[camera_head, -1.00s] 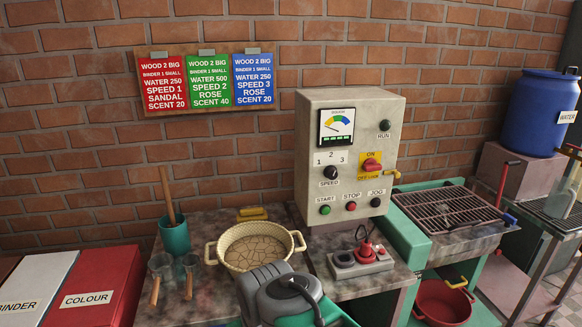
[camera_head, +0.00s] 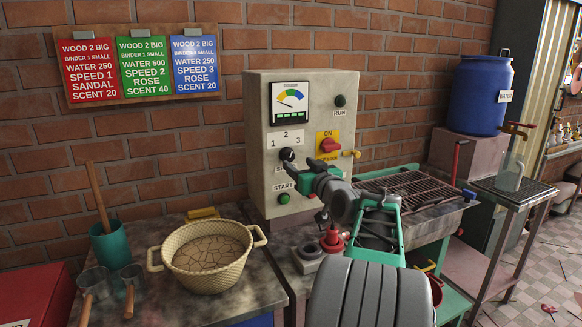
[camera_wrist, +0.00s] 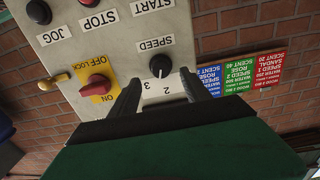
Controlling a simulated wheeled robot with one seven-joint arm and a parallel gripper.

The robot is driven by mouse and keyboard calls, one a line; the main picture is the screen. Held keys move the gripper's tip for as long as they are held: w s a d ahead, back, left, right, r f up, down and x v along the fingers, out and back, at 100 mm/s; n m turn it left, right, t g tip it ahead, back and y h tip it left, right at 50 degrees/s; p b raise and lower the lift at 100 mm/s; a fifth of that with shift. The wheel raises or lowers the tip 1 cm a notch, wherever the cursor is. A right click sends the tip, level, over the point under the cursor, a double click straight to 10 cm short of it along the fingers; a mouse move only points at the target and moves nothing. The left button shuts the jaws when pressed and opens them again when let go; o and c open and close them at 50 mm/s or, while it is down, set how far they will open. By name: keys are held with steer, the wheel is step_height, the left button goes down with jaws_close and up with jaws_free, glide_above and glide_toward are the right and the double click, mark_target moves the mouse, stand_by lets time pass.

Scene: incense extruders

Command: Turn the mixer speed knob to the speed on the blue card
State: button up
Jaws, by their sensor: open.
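The black speed knob (camera_head: 287,154) sits on the grey control panel (camera_head: 262,100) below a white plate marked 1, 2, 3 (camera_head: 286,138). The wrist view is turned upside down; there the knob (camera_wrist: 160,66) shows between the fingertips of my gripper (camera_wrist: 161,74). My gripper (camera_head: 291,174) is open, close in front of the panel, one finger on each side of the knob with gaps. I cannot tell if it touches. The knob's pointer is too small to read surely. The blue card (camera_head: 195,66) on the wall reads SPEED 3; it also shows in the wrist view (camera_wrist: 213,80).
A red switch (camera_head: 330,146) on a yellow plate is right of the knob. The green START button (camera_head: 284,198) is below it. A woven basket (camera_head: 208,257) and teal cup (camera_head: 112,244) stand on the bench. A wire rack (camera_head: 405,187) and blue water barrel (camera_head: 480,95) are at right.

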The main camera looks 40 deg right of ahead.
mark_target(290, 158)
steer(key=x, duration=0.6)
steer(key=shift+p, duration=0.4)
steer(key=shift+c, duration=0.5)
jaws_close()
